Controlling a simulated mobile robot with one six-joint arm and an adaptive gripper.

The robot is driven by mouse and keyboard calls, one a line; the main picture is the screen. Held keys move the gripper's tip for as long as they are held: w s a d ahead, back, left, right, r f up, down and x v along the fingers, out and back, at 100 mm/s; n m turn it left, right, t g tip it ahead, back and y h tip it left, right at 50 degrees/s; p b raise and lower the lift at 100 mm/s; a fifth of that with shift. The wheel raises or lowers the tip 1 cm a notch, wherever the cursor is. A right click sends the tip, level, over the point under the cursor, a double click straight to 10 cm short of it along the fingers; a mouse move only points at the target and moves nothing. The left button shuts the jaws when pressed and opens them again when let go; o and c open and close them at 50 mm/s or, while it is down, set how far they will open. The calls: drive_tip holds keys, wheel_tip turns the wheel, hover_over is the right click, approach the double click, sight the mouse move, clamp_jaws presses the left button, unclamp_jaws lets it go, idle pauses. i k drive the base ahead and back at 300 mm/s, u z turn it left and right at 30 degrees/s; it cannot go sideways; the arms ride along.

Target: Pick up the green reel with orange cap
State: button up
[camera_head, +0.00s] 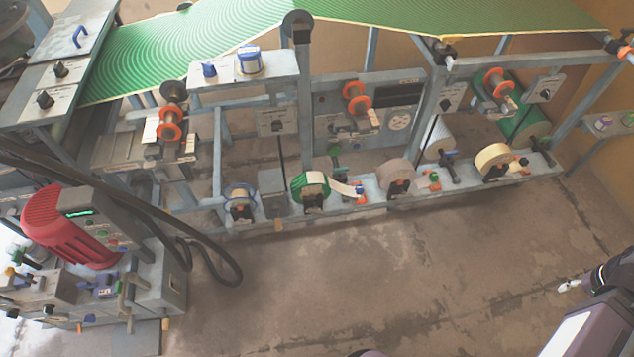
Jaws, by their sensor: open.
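A green reel (311,188) stands on the low grey ledge of the press, with a pale strip running from it to the right. Its dark centre faces me, and I see no clear orange cap on it. A larger green roll (527,122) is mounted higher at the right, below an orange-flanged spool (497,82). My gripper (572,286) shows only partly at the right edge, open and empty, well away from these reels.
A brownish reel (396,175) and a cream reel (493,158) share the ledge. A red motor (60,225) and black hoses (205,250) are at left. Posts and the green-covered press top (200,45) overhang. The floor (380,275) in front is clear.

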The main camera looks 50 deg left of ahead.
sight(300, 186)
drive_tip(key=z, duration=0.05)
drive_tip(key=i, duration=1)
drive_tip(key=z, duration=0.7)
drive_tip(key=k, duration=0.15)
drive_tip(key=u, duration=2.9)
